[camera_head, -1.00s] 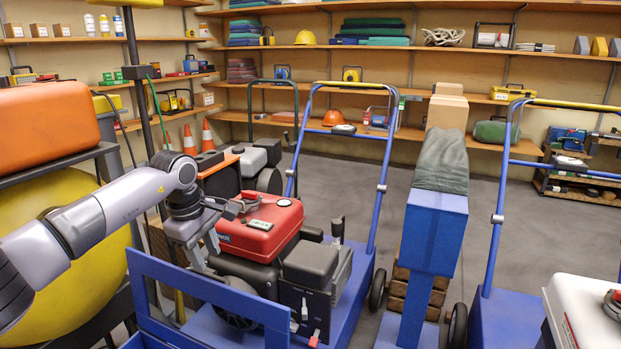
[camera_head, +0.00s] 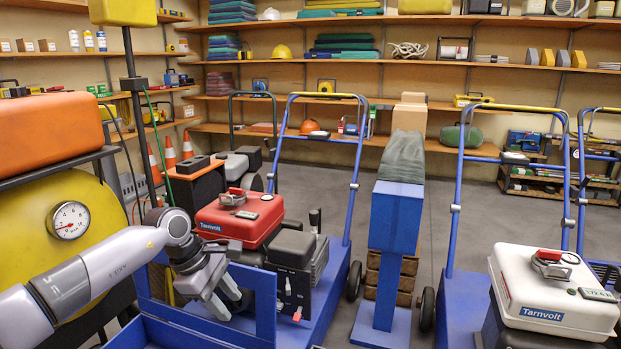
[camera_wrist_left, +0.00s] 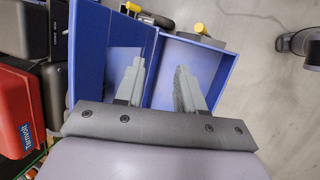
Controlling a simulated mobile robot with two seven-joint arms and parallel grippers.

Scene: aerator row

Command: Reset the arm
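My left arm comes in from the left in the head view, and its gripper (camera_head: 229,299) hangs low at the blue frame of the nearest cart, left of and below the red engine (camera_head: 238,217). In the left wrist view the gripper's two fingers (camera_wrist_left: 158,85) stand apart with nothing between them, over a blue open tray (camera_wrist_left: 192,70). The red engine also shows at the left of the wrist view (camera_wrist_left: 18,115). My right gripper is not in either view.
A white Tarnvolt engine (camera_head: 552,292) sits on the right cart. A blue stand (camera_head: 396,217) with a dark cover is between the carts. A yellow tank with a gauge (camera_head: 70,220) is close to my left arm. Grey floor (camera_head: 330,190) is clear behind the carts.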

